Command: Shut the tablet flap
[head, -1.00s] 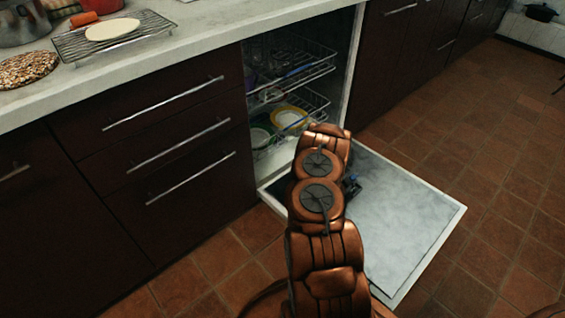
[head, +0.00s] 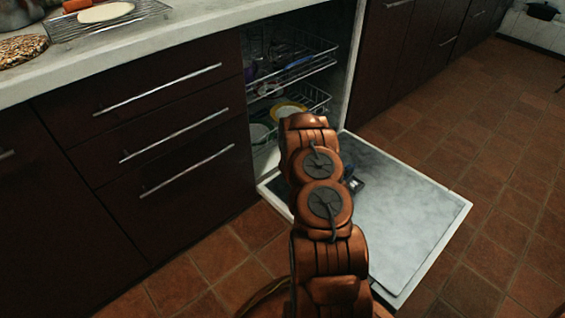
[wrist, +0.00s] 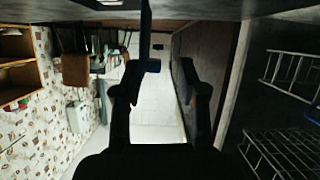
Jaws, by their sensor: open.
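The dishwasher door (head: 410,215) lies folded down, its grey inner face up. A small dark shape (head: 353,184) shows on or just above it beside my arm; I cannot tell whether it is the tablet dispenser or part of my gripper. In the wrist view, my gripper (wrist: 168,68) is open, fingers apart. A dark upright bar (wrist: 146,28) runs from the grey surface at the top to the left fingertip; it looks like the tablet flap standing open, seen edge-on. I cannot tell whether they touch. My arm hides most of the gripper in the head view.
The open dishwasher holds wire racks (head: 300,65) with dishes, also visible at right in the wrist view (wrist: 285,150). Drawers with bar handles (head: 165,120) stand to the left under a pale counter (head: 150,28). Tiled floor (head: 500,150) is clear right of the door.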

